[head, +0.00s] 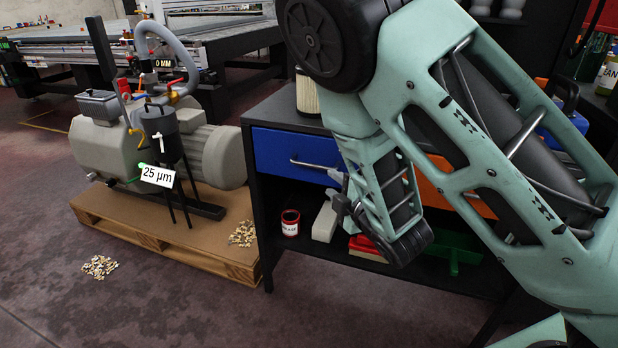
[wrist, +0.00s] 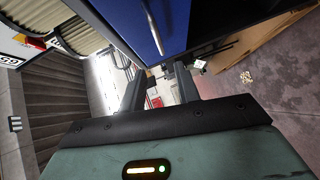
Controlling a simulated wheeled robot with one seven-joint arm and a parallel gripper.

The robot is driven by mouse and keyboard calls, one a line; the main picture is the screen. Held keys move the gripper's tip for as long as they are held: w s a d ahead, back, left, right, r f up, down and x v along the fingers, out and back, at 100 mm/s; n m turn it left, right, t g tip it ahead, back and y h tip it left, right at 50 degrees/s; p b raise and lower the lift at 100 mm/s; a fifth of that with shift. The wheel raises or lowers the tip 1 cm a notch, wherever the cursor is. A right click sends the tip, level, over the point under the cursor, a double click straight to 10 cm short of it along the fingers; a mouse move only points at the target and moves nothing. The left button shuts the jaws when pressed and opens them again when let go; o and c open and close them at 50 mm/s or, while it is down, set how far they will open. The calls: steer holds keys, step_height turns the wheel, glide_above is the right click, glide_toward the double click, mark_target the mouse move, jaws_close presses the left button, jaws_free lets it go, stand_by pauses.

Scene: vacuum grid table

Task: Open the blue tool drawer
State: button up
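The blue drawer (head: 272,150) is in the upper left of the black workbench and looks shut, flush with the front. Its silver bar handle (head: 312,164) runs across its face; my arm hides the drawer's right part. In the wrist view the blue drawer front (wrist: 178,22) and its handle (wrist: 152,26) show at the top. My gripper (head: 340,192) is in front of the bench, close to the handle's right end. In the wrist view my gripper's fingers (wrist: 157,84) are apart with nothing held; the handle lies above them in the picture, not between them.
An orange drawer (head: 463,192) is partly behind my arm. The lower shelf holds a red-labelled can (head: 290,222), a grey block (head: 325,222) and a green item (head: 462,254). A pump on a wooden pallet (head: 170,243) stands left. Floor before the bench is clear.

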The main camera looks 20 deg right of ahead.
mark_target(310, 166)
steer(key=b+x, duration=0.2)
steer(key=x, duration=1.1)
steer(key=shift+w+b, duration=0.25)
steer(key=shift+b, duration=0.05)
jaws_close()
